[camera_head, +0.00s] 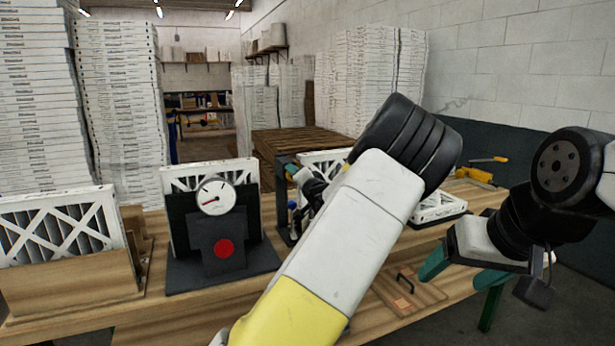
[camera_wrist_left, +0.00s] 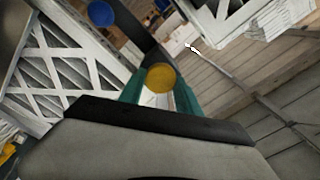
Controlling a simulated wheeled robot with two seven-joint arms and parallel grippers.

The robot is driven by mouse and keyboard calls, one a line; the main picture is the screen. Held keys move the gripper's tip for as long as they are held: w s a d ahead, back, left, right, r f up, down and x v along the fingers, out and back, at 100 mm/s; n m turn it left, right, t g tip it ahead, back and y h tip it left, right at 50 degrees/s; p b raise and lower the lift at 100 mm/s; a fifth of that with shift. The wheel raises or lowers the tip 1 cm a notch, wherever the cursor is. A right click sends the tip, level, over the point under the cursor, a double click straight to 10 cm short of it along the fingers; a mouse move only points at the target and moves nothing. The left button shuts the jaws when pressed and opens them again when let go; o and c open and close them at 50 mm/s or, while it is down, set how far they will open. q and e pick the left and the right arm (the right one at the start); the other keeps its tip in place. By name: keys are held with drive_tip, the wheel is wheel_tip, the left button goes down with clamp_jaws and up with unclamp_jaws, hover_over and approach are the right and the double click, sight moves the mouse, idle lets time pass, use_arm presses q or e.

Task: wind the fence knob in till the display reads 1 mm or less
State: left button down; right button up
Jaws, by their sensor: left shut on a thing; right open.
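In the left wrist view a round yellow knob (camera_wrist_left: 160,77) sits between the teal fingers of my left gripper (camera_wrist_left: 160,90), which is shut on it. A blue disc (camera_wrist_left: 101,13) shows above and to the left of the knob. In the head view my left arm covers much of the dark fixture (camera_head: 283,215) at the middle of the bench, and the knob cannot be made out clearly. No digital display can be read in either view. My right gripper (camera_head: 463,270) is open and empty at the right, beyond the bench front.
A dark stand (camera_head: 185,270) carries a round white dial (camera_head: 215,196) and a red disc (camera_head: 224,248). A white-framed filter (camera_head: 62,228) stands in a wooden holder at left. A wooden board with a handle (camera_head: 408,291) lies at the front right. Stacked boxes stand behind.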

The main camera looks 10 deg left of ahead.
use_arm(q)
drive_tip(key=shift+m, duration=0.5)
drive_tip(key=c, duration=0.9)
unclamp_jaws()
drive_tip(key=shift+d, duration=0.1)
drive_tip(key=v, duration=0.7)
drive_tip(key=shift+s+d, duration=0.2)
drive_tip(key=shift+s, duration=0.15)
